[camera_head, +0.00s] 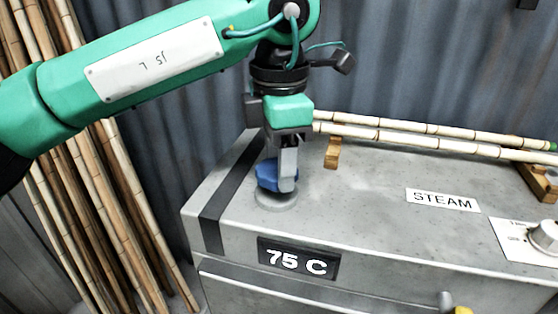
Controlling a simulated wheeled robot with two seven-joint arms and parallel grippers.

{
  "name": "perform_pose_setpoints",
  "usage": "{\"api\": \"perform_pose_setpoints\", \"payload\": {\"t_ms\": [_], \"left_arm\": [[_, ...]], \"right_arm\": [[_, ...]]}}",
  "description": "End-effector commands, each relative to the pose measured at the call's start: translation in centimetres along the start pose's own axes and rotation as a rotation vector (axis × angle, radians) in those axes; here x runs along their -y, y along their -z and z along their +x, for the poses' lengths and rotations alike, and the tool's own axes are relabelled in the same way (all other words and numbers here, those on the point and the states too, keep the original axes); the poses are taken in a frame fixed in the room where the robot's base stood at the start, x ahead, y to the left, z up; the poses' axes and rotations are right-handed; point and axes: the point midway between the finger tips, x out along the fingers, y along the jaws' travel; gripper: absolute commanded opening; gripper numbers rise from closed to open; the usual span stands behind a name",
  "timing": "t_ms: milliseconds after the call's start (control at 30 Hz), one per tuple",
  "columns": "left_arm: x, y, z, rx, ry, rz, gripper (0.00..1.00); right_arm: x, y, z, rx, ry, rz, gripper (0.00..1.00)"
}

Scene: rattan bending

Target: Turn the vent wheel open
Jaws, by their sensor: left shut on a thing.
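The blue vent wheel (268,177) sits on a round grey base (276,201) at the left end of the steam box's top. My left gripper (284,184) points down from above and is shut on the wheel. Its fingers hide part of the wheel, so I cannot tell how far it is turned. The grey steam box (370,212) carries a "STEAM" label (441,200) on top and a "75 C" display (298,261) on its front. My right gripper is not in view.
Two rattan poles (430,137) lie on wooden rests (333,153) along the box's back. A knob (544,237) is at the right. Tall poles (140,215) lean at the left. A corrugated wall (420,60) stands behind. The middle of the box top is clear.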

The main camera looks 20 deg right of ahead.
Motion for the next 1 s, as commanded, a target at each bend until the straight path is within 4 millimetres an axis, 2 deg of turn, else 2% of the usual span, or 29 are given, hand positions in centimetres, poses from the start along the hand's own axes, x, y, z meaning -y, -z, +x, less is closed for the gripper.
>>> {"api": "perform_pose_setpoints", "payload": {"t_ms": [633, 1000], "left_arm": [[0.2, 0.1, -0.2, 0.003, -0.002, 0.602, 0.28], [0.2, 0.1, -0.2, 0.004, -0.003, 0.844, 0.28]], "right_arm": [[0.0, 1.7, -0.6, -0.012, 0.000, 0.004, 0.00], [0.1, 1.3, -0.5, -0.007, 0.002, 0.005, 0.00]]}}
